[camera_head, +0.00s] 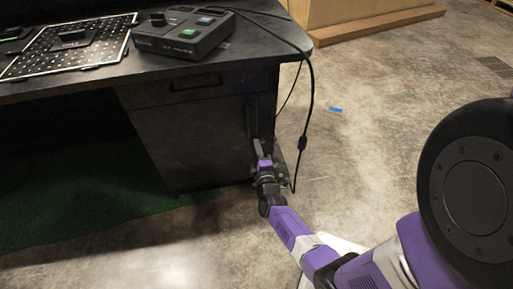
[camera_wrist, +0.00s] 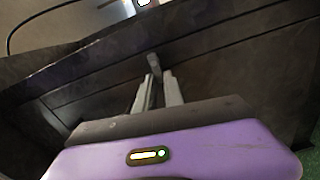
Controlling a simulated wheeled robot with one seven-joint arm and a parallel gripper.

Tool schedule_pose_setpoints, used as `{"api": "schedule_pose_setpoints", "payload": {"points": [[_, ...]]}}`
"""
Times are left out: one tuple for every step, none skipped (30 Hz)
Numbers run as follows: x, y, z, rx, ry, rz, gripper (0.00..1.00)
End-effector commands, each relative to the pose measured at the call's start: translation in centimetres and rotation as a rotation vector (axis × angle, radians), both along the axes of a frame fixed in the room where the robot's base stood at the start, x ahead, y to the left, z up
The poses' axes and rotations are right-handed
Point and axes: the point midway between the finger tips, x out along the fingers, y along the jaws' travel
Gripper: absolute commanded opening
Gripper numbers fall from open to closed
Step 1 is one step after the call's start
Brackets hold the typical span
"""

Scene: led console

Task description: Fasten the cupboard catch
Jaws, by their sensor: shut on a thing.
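The dark cupboard (camera_head: 190,136) is under the desk, with a drawer above its front; its dark panel (camera_wrist: 215,60) fills much of the wrist view. My gripper (camera_head: 260,150) is at the right edge of the cupboard front. In the wrist view my gripper (camera_wrist: 158,88) has its two pale fingers close together on a small grey upright piece, which looks like the catch (camera_wrist: 153,64). The catch stands out from the panel. Its lower part is hidden between the fingers. In the head view my gripper hides the catch, so how it sits is unclear there.
The desk top (camera_head: 120,82) carries a control box (camera_head: 182,33) and a perforated panel (camera_head: 100,50). The drawer has a dark handle (camera_head: 195,84). A black cable (camera_head: 311,85) hangs down right of the cupboard, close to my gripper. Open concrete floor (camera_head: 390,110) lies to the right.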

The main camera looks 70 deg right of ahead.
Motion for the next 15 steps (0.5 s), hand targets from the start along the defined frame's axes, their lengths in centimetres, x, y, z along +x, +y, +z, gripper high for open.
{"api": "schedule_pose_setpoints", "payload": {"points": [[0.11, 0.4, -0.53, 0.01, 0.006, 0.007, 0.17], [0.1, 0.39, -0.53, 0.01, 0.006, 0.007, 0.23], [0.09, 0.37, -0.5, 0.01, 0.006, 0.007, 0.31], [0.08, 0.34, -0.46, 0.009, 0.005, 0.005, 0.35], [0.07, 0.29, -0.41, 0.008, 0.005, 0.005, 0.35], [0.05, 0.26, -0.37, 0.007, 0.004, 0.004, 0.35], [0.04, 0.23, -0.33, 0.007, 0.004, 0.004, 0.35], [0.03, 0.19, -0.29, 0.006, 0.003, 0.003, 0.35], [0.02, 0.16, -0.26, 0.005, 0.003, 0.003, 0.35], [0.02, 0.15, -0.24, 0.005, 0.003, 0.002, 0.35], [0.01, 0.13, -0.21, 0.004, 0.002, 0.002, 0.35], [-0.01, 0.12, -0.19, 0.004, 0.002, 0.002, 0.35], [-0.03, 0.15, -0.16, 0.004, 0.002, 0.002, 0.35], [-0.09, 0.23, -0.15, 0.005, 0.002, 0.001, 0.35], [-0.23, 0.42, -0.13, 0.005, 0.001, 0.001, 0.35]]}}
